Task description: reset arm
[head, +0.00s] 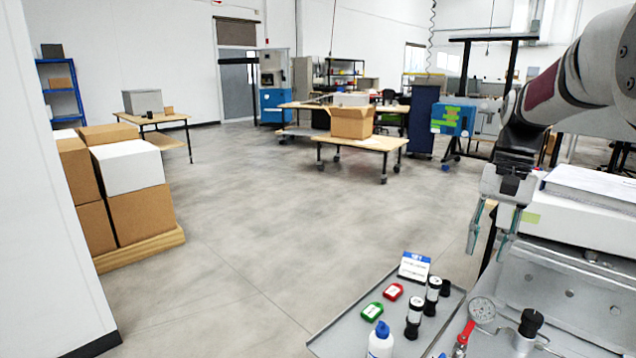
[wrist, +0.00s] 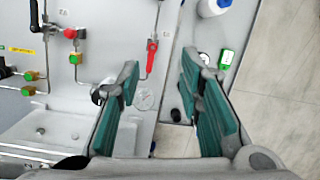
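My gripper (head: 490,232) hangs from my arm at the right of the head view, pointing down above the analyser bench and tray. In the wrist view my gripper (wrist: 160,100) shows two teal-padded fingers spread apart with nothing between them. The analyser panel (wrist: 90,95) lies below the fingers, with a round gauge (wrist: 145,99), a red-handled valve (wrist: 152,53) and green and red fittings. The gauge also shows in the head view (head: 482,310), below my gripper.
A grey tray (head: 335,335) holds a red item (head: 393,291), a green item (head: 372,311), dark cylinders (head: 414,315), a white-and-blue box (head: 414,266) and a bottle (head: 380,342). Stacked boxes (head: 140,212) stand left. Open floor (head: 260,225) lies between.

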